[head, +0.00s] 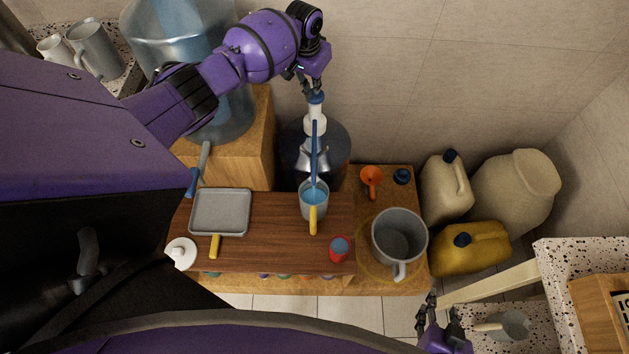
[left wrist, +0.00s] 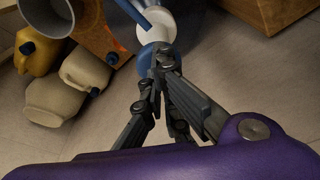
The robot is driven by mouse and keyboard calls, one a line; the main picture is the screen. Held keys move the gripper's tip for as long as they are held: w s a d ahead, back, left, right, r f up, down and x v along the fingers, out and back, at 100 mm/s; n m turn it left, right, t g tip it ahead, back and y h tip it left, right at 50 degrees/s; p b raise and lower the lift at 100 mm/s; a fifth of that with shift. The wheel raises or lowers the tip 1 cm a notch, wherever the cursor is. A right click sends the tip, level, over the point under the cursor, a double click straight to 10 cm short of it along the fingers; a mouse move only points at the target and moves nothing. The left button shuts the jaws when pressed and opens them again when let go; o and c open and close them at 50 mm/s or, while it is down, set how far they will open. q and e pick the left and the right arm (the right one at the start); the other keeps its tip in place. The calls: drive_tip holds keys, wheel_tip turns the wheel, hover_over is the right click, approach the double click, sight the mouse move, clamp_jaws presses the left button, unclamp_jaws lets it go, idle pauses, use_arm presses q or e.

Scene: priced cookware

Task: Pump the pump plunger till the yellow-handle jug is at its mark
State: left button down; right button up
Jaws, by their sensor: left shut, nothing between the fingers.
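The pump plunger (head: 316,100) has a blue top and a white collar and rises from a dark metal container (head: 330,150). A blue spout runs down from it to the yellow-handle jug (head: 313,205). The jug holds blue liquid; its mark cannot be made out. My left gripper (head: 312,88) is shut and empty, its tips at the plunger's top. In the left wrist view the closed fingertips (left wrist: 160,58) are by the blue cap; contact cannot be told. My right gripper (head: 430,308) is at the lower right, away from the jug, its fingers partly seen.
On the wooden counter are a grey square pan (head: 220,212), a red container (head: 340,248), an orange funnel (head: 371,180) and a large grey jug (head: 398,238). Canisters (head: 447,188) stand on the right.

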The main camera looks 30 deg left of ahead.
use_arm(q)
drive_tip(key=shift+f, duration=0.75)
drive_tip(key=shift+r, duration=0.1)
use_arm(e)
drive_tip(key=shift+s+d+f, duration=0.1)
drive_tip(key=shift+s+f, duration=0.25)
drive_tip(key=shift+f, duration=0.05)
use_arm(q)
drive_tip(key=shift+r, duration=0.3)
drive_tip(key=shift+w+p+v, duration=0.15)
drive_tip(key=shift+p+v, duration=0.2)
drive_tip(key=shift+v, duration=0.5)
drive_tip(key=shift+w+p+v, duration=0.2)
drive_tip(key=shift+p+v, duration=0.15)
drive_tip(key=shift+v, duration=0.45)
drive_tip(key=shift+r, duration=0.35)
drive_tip(key=shift+f, duration=0.1)
use_arm(e)
drive_tip(key=shift+t, duration=0.4)
drive_tip(key=w+r, duration=0.2)
drive_tip(key=r, duration=0.1)
drive_tip(key=shift+w+r, duration=0.3)
drive_tip(key=shift+w, duration=0.1)
